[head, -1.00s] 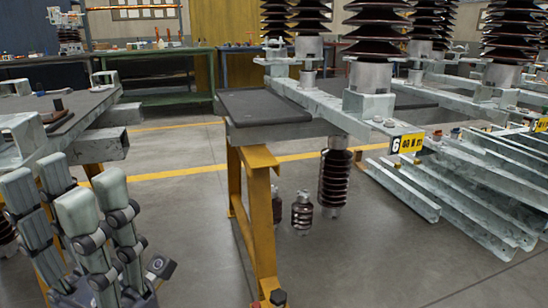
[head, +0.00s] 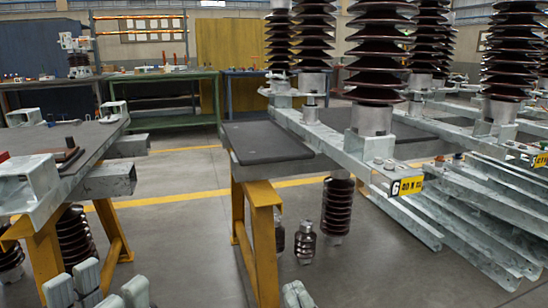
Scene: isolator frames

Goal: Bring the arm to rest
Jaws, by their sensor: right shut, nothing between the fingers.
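My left gripper (head: 98,290) is at the bottom left edge. Only its pale grey fingertips show, in two groups with a gap between them, and nothing is seen held there. My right gripper (head: 297,294) is at the bottom edge near the middle, in front of the yellow trestle. Only the tips of its pale fingers show, close together and with nothing between them. The rest of both grippers and both arms is out of the picture. Neither gripper appears to touch anything.
A dark-topped bench (head: 85,137) on yellow legs stands at left. A yellow trestle (head: 264,235) holds a grey-topped steel frame (head: 268,142) with tall brown insulators (head: 376,60). Smaller insulators (head: 305,242) stand on the floor beneath. Steel beams (head: 465,235) lie at right. Floor between benches is clear.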

